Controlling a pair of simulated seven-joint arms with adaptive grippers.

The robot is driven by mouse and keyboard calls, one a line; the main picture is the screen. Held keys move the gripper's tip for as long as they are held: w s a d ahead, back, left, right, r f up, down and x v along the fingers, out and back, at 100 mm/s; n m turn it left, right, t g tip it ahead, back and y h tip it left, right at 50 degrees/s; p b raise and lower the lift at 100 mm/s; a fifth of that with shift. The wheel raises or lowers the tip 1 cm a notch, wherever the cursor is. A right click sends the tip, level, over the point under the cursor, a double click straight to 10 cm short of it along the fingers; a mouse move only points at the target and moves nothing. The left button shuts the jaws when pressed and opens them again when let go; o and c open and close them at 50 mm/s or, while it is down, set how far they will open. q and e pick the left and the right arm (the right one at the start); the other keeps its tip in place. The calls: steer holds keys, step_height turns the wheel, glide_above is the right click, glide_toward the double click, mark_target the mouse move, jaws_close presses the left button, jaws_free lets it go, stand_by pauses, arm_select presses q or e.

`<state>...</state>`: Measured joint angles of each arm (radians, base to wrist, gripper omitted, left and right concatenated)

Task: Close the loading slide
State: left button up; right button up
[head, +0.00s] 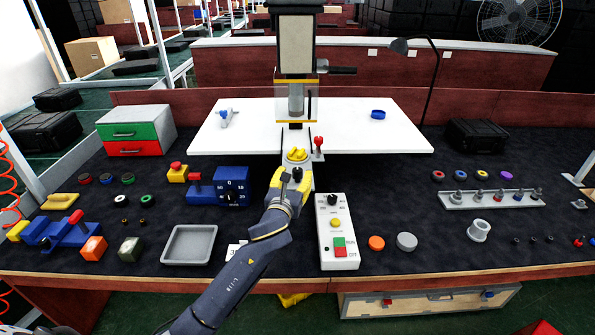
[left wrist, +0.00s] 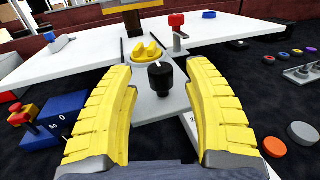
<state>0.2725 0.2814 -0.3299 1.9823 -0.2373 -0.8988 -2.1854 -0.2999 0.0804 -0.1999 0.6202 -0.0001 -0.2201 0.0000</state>
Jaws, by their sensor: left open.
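The loading slide (left wrist: 153,106) is a grey plate reaching out from the press (head: 296,60) toward me. It carries a yellow part (left wrist: 147,51) in a round seat and a black knob (left wrist: 160,78) at its near end. My left gripper (head: 289,180) is open, with its yellow fingers on either side of the black knob. In the left wrist view a gap shows between the knob and each finger, so nothing is gripped. A red-topped lever (head: 319,146) stands right of the slide. My right gripper is not in view.
A white control box (head: 339,232) with buttons lies close right of my arm. A blue dial box (head: 233,186) and an empty grey tray (head: 189,244) are to the left. The white table (head: 375,138) around the press is mostly clear.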

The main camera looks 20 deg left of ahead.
arm_select(q)
steer(key=shift+w+a, duration=0.15)
steer(key=shift+w, duration=1.45)
jaws_close()
